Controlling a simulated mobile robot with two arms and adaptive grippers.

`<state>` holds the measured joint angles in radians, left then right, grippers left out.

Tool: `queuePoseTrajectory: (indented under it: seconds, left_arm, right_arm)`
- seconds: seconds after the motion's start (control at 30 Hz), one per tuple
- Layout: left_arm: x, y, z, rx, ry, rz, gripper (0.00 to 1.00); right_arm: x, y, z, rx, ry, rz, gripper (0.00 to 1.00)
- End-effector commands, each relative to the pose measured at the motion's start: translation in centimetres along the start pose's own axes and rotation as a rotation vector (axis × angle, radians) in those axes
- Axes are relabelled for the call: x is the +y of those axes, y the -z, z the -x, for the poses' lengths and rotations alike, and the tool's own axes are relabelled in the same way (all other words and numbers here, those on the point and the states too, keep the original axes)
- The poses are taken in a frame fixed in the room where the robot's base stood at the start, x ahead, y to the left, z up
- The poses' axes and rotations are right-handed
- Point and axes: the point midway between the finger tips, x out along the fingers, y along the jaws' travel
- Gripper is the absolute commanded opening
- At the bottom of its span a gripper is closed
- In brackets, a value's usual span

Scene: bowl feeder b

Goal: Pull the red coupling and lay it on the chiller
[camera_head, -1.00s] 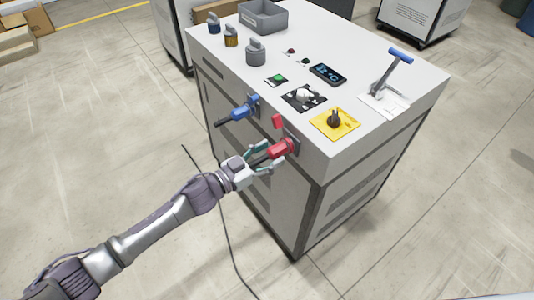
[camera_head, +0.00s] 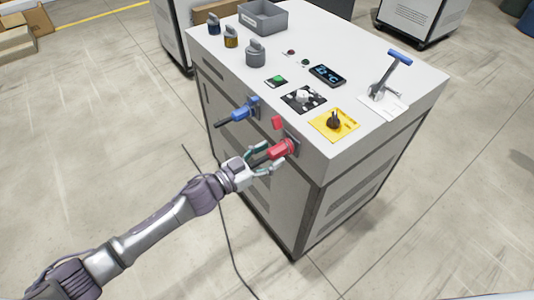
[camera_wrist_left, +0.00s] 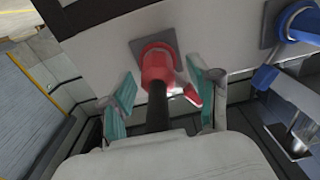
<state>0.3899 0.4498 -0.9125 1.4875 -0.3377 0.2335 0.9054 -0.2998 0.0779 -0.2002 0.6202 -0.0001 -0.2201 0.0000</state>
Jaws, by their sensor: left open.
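The red coupling (camera_head: 281,149) sits in its socket on the chiller's side face, below the top's front edge. A black hose end sticks out of it toward my left gripper (camera_head: 262,158). In the left wrist view the red coupling (camera_wrist_left: 157,72) lies between the two teal fingers of my left gripper (camera_wrist_left: 162,98). The fingers stand apart on either side of the coupling and hose, with gaps visible. The chiller (camera_head: 390,135) is a white cabinet with a flat top. My right gripper is not in view.
A blue coupling (camera_head: 239,114) is plugged in to the left of the red one. The chiller top carries a yellow-plated knob (camera_head: 334,124), a display (camera_head: 327,75), a blue-handled lever (camera_head: 399,57), a grey bin (camera_head: 262,17) and several weights. A dark cable hangs near the chiller.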

Motion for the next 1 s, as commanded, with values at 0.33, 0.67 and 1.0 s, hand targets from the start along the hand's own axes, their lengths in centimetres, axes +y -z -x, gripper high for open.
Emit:
queuePoseTrajectory:
  seconds: [0.33, 0.67, 1.0]
  left_arm:
    - [0.64, 1.24, -0.90, 0.025, -0.011, 0.001, 0.61]
    - [0.91, 1.20, -0.90, 0.025, -0.013, 0.001, 0.61]
    - [0.97, 1.16, -0.91, 0.024, -0.014, 0.001, 0.23]
  right_arm:
    - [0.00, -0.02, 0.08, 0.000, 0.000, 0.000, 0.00]
    - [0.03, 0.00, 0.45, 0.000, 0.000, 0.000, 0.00]
    - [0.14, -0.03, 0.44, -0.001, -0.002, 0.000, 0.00]
